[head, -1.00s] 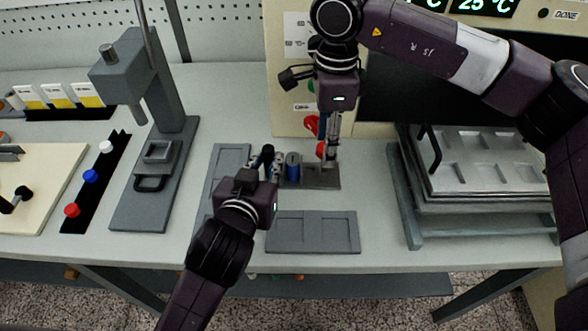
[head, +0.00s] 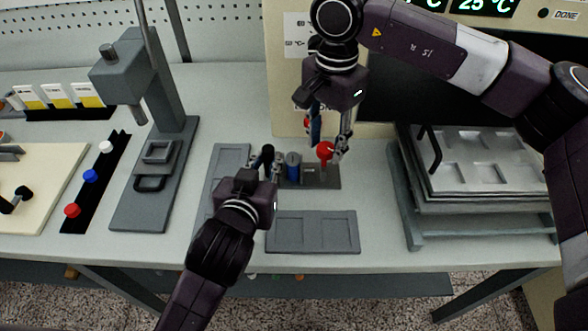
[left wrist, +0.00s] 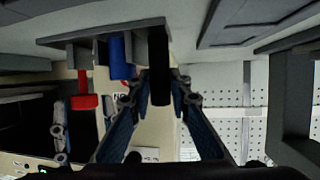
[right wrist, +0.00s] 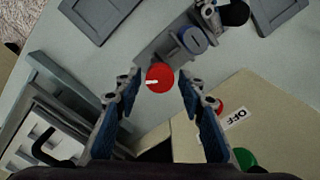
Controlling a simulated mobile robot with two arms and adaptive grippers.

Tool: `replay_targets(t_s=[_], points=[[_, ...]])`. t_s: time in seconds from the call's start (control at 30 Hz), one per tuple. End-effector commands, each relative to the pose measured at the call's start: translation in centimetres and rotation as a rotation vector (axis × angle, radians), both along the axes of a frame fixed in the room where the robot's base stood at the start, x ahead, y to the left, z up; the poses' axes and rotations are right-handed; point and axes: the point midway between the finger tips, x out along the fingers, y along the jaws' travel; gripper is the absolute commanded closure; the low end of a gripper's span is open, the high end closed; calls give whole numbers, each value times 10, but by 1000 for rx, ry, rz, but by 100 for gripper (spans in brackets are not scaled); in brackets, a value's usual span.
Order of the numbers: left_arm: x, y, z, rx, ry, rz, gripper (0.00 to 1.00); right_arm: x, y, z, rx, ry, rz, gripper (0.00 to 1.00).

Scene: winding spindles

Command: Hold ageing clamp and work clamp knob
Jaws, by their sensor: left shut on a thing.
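The ageing clamp (head: 325,183) is a small grey block on the table with a black upright handle (head: 267,155), a blue cylinder (head: 292,168) and a red knob (head: 325,150). My left gripper (head: 266,166) is shut on the black handle, which also shows between its fingers in the left wrist view (left wrist: 160,84). My right gripper (head: 327,142) points down over the knob. In the right wrist view the round red knob (right wrist: 160,77), with a white mark, sits between its spread fingertips, with a gap on each side.
Grey trays (head: 313,247) lie in front of and left of the clamp. A grey press stand (head: 163,190) is at left, a metal-plated stack (head: 480,165) at right. A cream panel (right wrist: 265,120) with red and green buttons stands close behind the clamp.

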Motion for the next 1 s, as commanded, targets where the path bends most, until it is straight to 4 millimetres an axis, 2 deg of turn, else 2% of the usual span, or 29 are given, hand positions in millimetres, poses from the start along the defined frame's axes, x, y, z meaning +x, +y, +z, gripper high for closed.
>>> replay_targets(t_s=[0.03, 0.3, 0.47, 1.0], points=[[-1, 1, -6, 5, 14, 2, 100, 0, 0, -1, 0, 0, 0, 71], [-1, 1, -6, 5, 14, 2, 100, 0, 0, 0, 0, 0, -1, 100], [-1, 1, -6, 5, 14, 1, 100, 0, 0, 0, 1, -1, -41, 100], [-1, 1, -6, 5, 14, 1, 100, 0, 0, 0, 3, -1, -668, 100]])
